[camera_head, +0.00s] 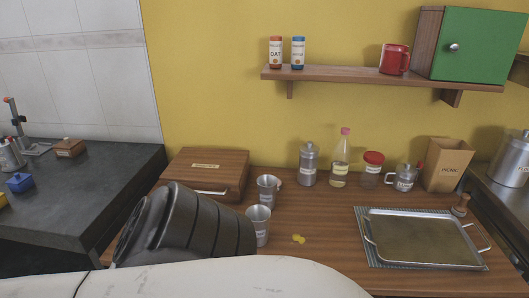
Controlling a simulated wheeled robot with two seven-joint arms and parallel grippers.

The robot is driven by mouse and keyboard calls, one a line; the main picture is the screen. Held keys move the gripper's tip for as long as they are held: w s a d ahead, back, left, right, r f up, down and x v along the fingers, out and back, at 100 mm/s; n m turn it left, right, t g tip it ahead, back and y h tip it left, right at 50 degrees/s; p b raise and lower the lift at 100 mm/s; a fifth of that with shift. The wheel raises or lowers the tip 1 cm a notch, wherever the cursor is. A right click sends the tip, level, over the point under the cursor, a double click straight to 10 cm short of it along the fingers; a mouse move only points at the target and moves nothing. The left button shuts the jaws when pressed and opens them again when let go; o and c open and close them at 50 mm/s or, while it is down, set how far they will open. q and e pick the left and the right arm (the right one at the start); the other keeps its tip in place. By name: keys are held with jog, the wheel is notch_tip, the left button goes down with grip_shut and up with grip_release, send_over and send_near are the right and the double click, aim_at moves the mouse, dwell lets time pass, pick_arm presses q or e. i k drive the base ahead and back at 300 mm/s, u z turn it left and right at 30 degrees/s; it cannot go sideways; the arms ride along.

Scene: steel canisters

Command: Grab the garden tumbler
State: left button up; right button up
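Two steel tumblers with small labels stand on the wooden counter. One steel tumbler (268,190) is at the back, near the wooden box. The other steel tumbler (261,226) stands just in front of it, its left side partly covered by the dark ridged part of my arm. The labels are too small to read, so I cannot tell which one is the garden tumbler. Neither gripper shows. Only a white arm link and the dark ridged part are in view, at the bottom and lower left.
A wooden box (207,171) stands left of the tumblers. A steel canister (308,167), a bottle (340,160), a red-lidded jar (372,170), a small steel pot (405,179) and a paper bag (447,165) line the back. A metal tray (424,238) lies right. Yellow pieces (299,239) lie mid-counter.

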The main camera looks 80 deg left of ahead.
aim_at(267, 183)
jog(key=u, duration=2.8)
jog(key=i, duration=0.25)
jog(key=z, duration=0.35)
